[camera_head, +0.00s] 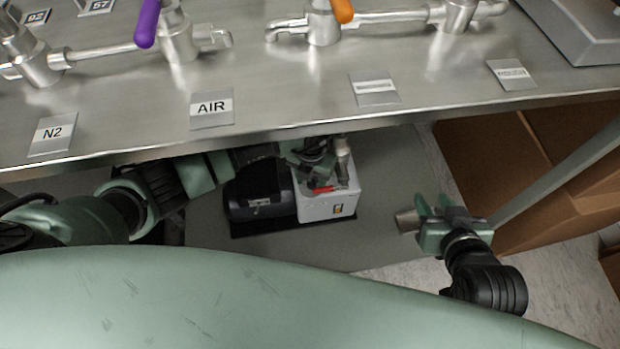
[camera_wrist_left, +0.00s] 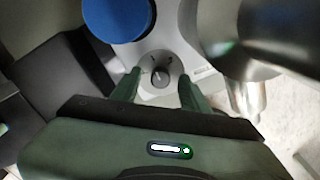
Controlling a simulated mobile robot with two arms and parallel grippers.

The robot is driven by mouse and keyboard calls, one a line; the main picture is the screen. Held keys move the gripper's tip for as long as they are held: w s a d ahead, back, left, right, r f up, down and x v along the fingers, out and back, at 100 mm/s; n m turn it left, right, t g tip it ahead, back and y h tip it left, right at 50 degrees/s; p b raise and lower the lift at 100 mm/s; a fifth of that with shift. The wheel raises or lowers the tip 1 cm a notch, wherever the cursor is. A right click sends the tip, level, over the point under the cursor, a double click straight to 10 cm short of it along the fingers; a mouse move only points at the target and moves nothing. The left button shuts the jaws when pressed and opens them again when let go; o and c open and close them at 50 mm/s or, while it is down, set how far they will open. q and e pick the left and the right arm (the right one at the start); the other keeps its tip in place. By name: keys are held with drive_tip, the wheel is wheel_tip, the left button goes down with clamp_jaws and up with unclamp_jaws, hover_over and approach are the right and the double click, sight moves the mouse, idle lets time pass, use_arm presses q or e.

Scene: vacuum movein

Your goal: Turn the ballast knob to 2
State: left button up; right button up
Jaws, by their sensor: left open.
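The vacuum pump (camera_head: 328,206), with a light grey body and black motor (camera_head: 258,196), stands on the lower shelf. Its small round ballast knob (camera_wrist_left: 160,77) shows in the left wrist view, with a pale pointer line and marks around it too small to read. My left gripper (camera_head: 315,170) reaches over the pump's top; in the wrist view its open fingers (camera_wrist_left: 158,82) lie on either side of the knob, and contact cannot be told. My right gripper (camera_head: 433,203) is at the right, away from the pump, with its fingers apart.
A blue round cap (camera_wrist_left: 118,15) and a large metal fitting (camera_wrist_left: 272,35) are close to the left fingers. The steel bench (camera_head: 290,105) with valves overhangs the pump. Cardboard boxes (camera_head: 545,165) stand at the right.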

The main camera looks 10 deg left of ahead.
use_arm(q)
clamp_jaws()
drive_tip(key=shift+m, duration=0.3)
drive_tip(key=m, duration=0.2)
drive_tip(key=shift+m, duration=0.3)
drive_tip(key=m, duration=0.2)
drive_tip(key=shift+m+b, duration=0.35)
drive_tip(key=shift+m, duration=0.05)
drive_tip(key=m+b, duration=0.1)
drive_tip(key=m, duration=0.3)
drive_tip(key=shift+m, duration=0.3)
drive_tip(key=shift+a+m+b, duration=0.1)
drive_tip(key=shift+m+b, duration=0.2)
drive_tip(key=shift+m, duration=0.5)
use_arm(e)
drive_tip(key=w+a+r+t+y, duration=0.1)
drive_tip(key=w+a+r+t, duration=0.1)
drive_tip(key=w+r+t, duration=0.3)
drive_tip(key=shift+a+r+t+y, duration=0.3)
drive_tip(key=shift+r+t+y, duration=0.15)
drive_tip(key=shift+r, duration=1.8)
